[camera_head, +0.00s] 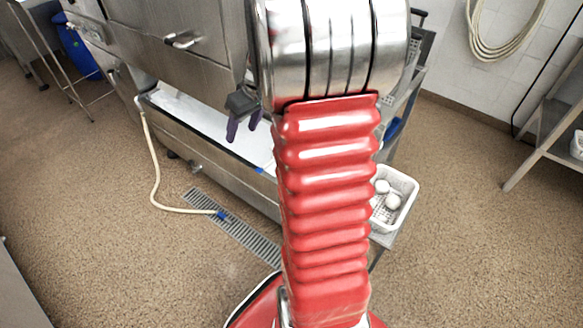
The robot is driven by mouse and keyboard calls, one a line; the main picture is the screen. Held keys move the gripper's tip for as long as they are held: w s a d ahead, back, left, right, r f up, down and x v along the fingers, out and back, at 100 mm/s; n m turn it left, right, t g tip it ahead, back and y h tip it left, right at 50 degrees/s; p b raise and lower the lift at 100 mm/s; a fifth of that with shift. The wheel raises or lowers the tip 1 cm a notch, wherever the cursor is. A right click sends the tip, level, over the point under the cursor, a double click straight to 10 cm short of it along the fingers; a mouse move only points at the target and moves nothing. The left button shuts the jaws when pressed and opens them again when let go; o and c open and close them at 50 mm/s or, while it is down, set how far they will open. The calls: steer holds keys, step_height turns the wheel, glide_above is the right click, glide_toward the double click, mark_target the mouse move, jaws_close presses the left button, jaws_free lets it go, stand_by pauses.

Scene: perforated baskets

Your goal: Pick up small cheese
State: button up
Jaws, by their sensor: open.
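Two small white round cheeses lie in a white perforated basket (412,181) to the right of my red arm. One cheese (382,187) is farther back and the other cheese (393,202) is nearer. The left part of the basket is hidden behind my arm, so anything lying there cannot be seen. My gripper (244,129) has purple fingers and is on the left side of my arm, in front of the steel vat. Its fingers are apart and hold nothing visible. It is well away from the basket.
A large steel vat (180,75) with a white tray surface (205,122) below stands behind my gripper. A pale hose (155,175) and a drain grate (235,231) are on the floor. A steel table (550,140) stands at right; the floor between is clear.

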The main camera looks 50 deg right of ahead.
steer(key=s+d+f+m, duration=0.1)
steer(key=s+d+f, duration=0.1)
steer(key=d+f, duration=1.4)
steer(key=s+d+f, duration=0.4)
steer(key=d+f, duration=0.1)
steer(key=f, duration=0.2)
steer(key=s+d+f+m+t, duration=0.1)
steer(key=s+d+f, duration=0.3)
steer(key=d+f, duration=0.2)
steer(key=shift+s+d+f, duration=0.2)
steer(key=shift+s+f, duration=0.05)
steer(key=shift+f, duration=0.4)
steer(key=x, duration=0.8)
steer(key=shift+f, duration=0.25)
steer(key=shift+w+a, duration=0.1)
steer(key=shift+a, duration=0.05)
steer(key=shift+x, duration=2.6)
steer(key=shift+c, duration=0.6)
